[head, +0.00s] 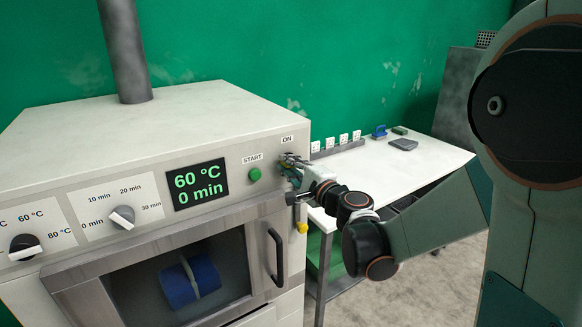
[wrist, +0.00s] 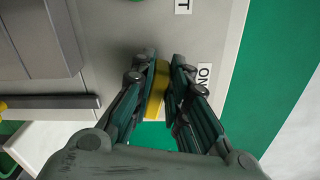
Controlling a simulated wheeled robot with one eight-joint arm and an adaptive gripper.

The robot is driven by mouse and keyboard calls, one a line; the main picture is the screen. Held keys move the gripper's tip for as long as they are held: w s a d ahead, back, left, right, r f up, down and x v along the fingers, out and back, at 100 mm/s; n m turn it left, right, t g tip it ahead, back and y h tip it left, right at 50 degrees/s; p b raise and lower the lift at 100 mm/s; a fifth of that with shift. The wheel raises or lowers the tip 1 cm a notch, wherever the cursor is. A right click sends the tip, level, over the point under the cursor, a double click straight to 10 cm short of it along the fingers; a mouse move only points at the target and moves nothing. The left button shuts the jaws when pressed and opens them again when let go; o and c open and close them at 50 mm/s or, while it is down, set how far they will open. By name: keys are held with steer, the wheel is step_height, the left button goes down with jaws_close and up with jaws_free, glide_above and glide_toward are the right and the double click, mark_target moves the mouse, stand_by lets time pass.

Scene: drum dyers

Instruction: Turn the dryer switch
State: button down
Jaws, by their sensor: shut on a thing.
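The dryer (head: 130,120) stands at the left in the head view, with a lit display (head: 198,185) reading 60 °C and 0 min. The ON label (head: 288,140) is near its right edge, and my gripper (head: 290,165) is at the panel just below it. In the wrist view my gripper (wrist: 158,85) is shut on the yellow switch handle (wrist: 155,100), beside the ON label (wrist: 203,76). The fingers hide part of the handle, and its exact angle is hard to tell. In the head view the gripper covers the switch.
A green START button (head: 254,175) and a timer knob (head: 122,217) are left of the switch. The dryer door has a black handle (head: 276,255). A yellow-tipped part (head: 302,227) hangs below my gripper. A white table (head: 385,170) with small items stands to the right.

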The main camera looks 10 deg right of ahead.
steer(key=shift+f+n, duration=0.25)
steer(key=shift+n, duration=1.15)
steer(key=shift+b, duration=0.3)
steer(key=c, duration=1.6)
jaws_free()
steer(key=shift+a, duration=0.1)
steer(key=shift+o, duration=0.2)
steer(key=shift+s, duration=0.1)
steer(key=v, duration=1.2)
